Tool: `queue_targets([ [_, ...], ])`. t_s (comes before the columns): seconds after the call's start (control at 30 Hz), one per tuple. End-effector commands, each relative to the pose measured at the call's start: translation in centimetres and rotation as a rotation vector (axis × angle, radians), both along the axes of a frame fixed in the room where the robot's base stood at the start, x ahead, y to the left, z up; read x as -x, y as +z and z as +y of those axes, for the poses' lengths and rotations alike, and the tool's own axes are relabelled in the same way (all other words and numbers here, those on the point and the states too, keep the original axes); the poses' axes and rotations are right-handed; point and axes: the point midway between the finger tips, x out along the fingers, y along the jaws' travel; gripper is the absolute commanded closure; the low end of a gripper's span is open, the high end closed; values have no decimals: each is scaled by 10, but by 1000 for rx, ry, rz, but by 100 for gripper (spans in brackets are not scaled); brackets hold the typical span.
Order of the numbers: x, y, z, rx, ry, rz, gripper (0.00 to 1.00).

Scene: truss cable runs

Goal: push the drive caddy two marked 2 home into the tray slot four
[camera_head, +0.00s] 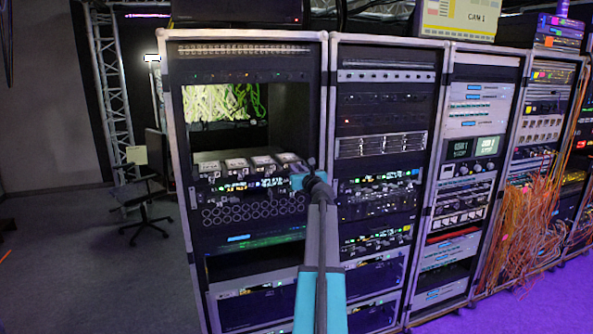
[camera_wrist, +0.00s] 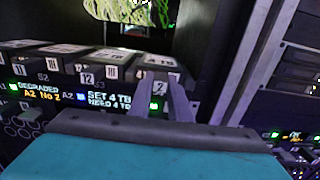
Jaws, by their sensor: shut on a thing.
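The drive caddy marked 2 (camera_wrist: 160,88) is at the right end of the row in the wrist view, its numbered front facing me. My gripper (camera_wrist: 167,98) is shut on it, a finger at either side of the label. In the head view my gripper (camera_head: 303,181) is at the right end of the tray (camera_head: 205,180), and the caddy there is mostly hidden by it. I cannot tell how deep the caddy sits in its slot, and no slot four label is readable.
Other caddies marked 11 (camera_wrist: 19,63) and 12 (camera_wrist: 87,79) sit to the left. Below, a lit display (camera_wrist: 108,99) reads "SET 4 TB, NEED 4 TB", with "DEGRADED" further left. A rack post (camera_wrist: 250,70) stands close on the right. Cables (camera_head: 222,102) hang behind the tray.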

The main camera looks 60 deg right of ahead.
Motion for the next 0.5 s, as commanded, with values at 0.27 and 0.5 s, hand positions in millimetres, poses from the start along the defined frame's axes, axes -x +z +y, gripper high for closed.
queue_targets([
  [0.27,-1,1,-1,1,-1,-1,61],
  [0.5,-1,-1,-1,-1,0,1,61],
])
